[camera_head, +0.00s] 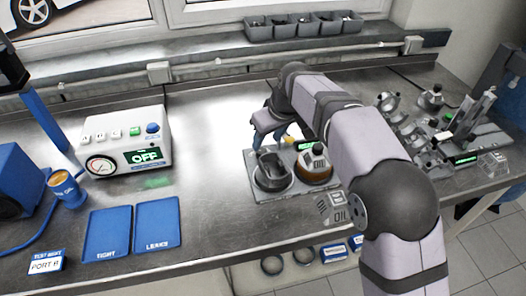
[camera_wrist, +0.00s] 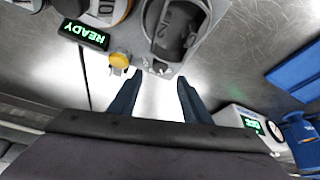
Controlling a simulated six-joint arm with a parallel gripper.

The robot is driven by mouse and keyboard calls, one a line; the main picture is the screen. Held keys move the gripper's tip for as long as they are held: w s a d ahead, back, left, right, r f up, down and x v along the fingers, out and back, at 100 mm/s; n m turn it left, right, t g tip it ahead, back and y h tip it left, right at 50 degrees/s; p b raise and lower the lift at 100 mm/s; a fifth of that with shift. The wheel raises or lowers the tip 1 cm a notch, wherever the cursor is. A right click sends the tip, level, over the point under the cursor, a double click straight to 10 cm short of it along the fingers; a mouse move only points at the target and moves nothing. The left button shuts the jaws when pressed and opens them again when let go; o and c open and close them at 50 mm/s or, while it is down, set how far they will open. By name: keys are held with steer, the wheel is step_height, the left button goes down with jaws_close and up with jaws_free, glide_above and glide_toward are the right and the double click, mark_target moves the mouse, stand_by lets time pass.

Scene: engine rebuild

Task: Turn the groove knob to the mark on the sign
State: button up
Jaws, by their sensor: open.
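My gripper (camera_wrist: 158,84) is open, with its two dark blue fingers apart and nothing between them. In the head view my gripper (camera_head: 268,122) is behind the grey fixture plate (camera_head: 262,194), partly hidden by my arm. In the wrist view the fixture's edge lies just beyond the fingertips. A small grey part (camera_wrist: 158,67) on that edge lies ahead of the gap and may be the groove knob; its groove and pointing cannot be made out. A yellow round knob (camera_wrist: 120,59) is beside it, near the left finger. A sign marked OIL (camera_head: 334,207) lies in front of the fixture; its mark is unclear.
The fixture carries a dark round housing (camera_head: 270,172), a brown-based part (camera_head: 313,166) and a READY display (camera_wrist: 84,34). A white tester (camera_head: 127,143) reading OFF and blue trays (camera_head: 158,222) stand left. Metal parts crowd the right. Bench between tester and fixture is clear.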

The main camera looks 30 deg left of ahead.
mark_target(262, 151)
steer(key=shift+m, duration=0.3)
steer(key=shift+p+x, duration=1)
steer(key=shift+x, duration=2.7)
steer(key=c, duration=1)
